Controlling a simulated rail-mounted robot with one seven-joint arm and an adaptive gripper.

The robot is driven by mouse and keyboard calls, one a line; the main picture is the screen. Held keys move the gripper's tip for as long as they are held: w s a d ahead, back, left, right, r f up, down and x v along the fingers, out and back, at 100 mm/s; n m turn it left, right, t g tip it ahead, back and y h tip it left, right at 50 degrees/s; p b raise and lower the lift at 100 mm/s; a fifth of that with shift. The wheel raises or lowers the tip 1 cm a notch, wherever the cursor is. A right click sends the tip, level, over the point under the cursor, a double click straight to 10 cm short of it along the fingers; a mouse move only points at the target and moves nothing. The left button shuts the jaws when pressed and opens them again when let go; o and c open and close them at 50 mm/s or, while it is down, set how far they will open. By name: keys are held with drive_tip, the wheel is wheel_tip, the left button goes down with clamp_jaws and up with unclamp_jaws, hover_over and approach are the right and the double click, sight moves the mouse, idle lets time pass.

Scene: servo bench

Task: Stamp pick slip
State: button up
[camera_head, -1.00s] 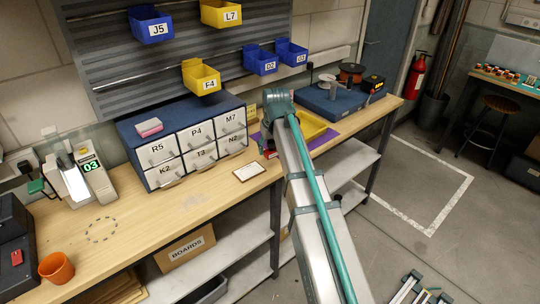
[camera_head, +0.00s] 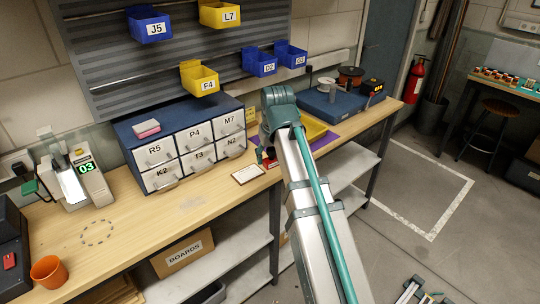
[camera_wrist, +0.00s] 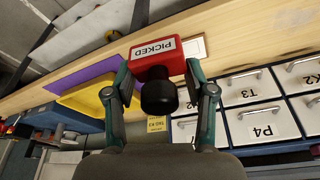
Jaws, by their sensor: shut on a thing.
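A red stamp with a white label reading PICKED (camera_wrist: 153,50) and a black knob (camera_wrist: 158,97) sits between the fingers of my gripper (camera_wrist: 160,84) in the wrist view. My gripper is shut on it. In the head view my arm mostly hides the gripper, and a bit of the red stamp (camera_head: 270,164) shows at the bench's front edge. The pick slip, a white card in a brown frame (camera_head: 248,174), lies on the bench just left of the stamp. In the wrist view the slip (camera_wrist: 196,47) is partly hidden behind the stamp and finger.
A drawer cabinet (camera_head: 185,140) stands behind the slip, with a pink-and-white block on top. A yellow tray (camera_head: 312,131) on a purple mat (camera_head: 325,141) lies to the right. A blue case (camera_head: 335,104) is farther right.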

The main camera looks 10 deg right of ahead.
drive_tip(key=shift+c, duration=1.2)
drive_tip(key=shift+o, duration=1.4)
drive_tip(key=shift+c, duration=1)
drive_tip(key=shift+a+r+p, duration=0.1)
drive_tip(key=shift+r+p, duration=0.1)
drive_tip(key=shift+p, duration=0.1)
drive_tip(key=shift+w+a+r+p, duration=0.15)
drive_tip(key=shift+a+p, duration=0.1)
drive_tip(key=shift+p, duration=0.35)
drive_tip(key=w+a+f+p, duration=0.3)
drive_tip(key=w+p, duration=0.2)
drive_tip(key=p, duration=0.2)
approach(246, 169)
drive_tip(key=shift+w+r, duration=0.15)
drive_tip(key=shift+w, duration=0.5)
drive_tip(key=shift+s+f+b, duration=0.1)
drive_tip(key=shift+f+b, duration=1.45)
drive_tip(key=shift+f, duration=1.3)
